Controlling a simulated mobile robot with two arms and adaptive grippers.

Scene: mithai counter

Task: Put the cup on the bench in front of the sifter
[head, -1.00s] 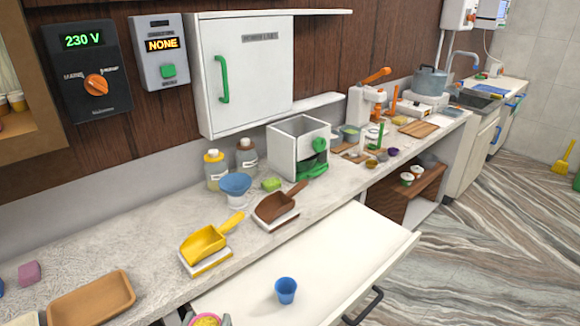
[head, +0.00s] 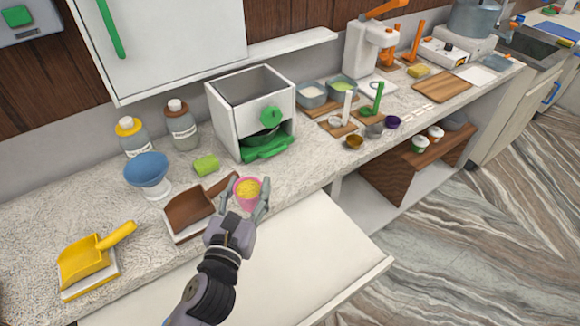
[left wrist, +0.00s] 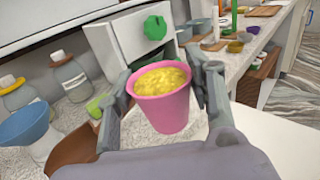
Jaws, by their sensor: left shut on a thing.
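My left gripper (head: 245,201) is shut on a pink cup (head: 247,194) filled with yellow grains. In the left wrist view the cup (left wrist: 162,108) is upright between the two fingers. In the head view it shows near the bench's front edge, in front of the sifter. The sifter (head: 227,130) is a white open-topped box with a green knob and a green tray at its base, standing on the bench (head: 318,165). Whether the cup touches the bench is hard to tell. My right gripper is not in view.
A brown scoop (head: 189,206) lies on a white stand just left of the cup. A blue funnel (head: 147,170), a green block (head: 206,165) and two bottles stand behind it. An open white drawer (head: 310,250) juts out below the bench. Small bowls (head: 355,141) stand to the right.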

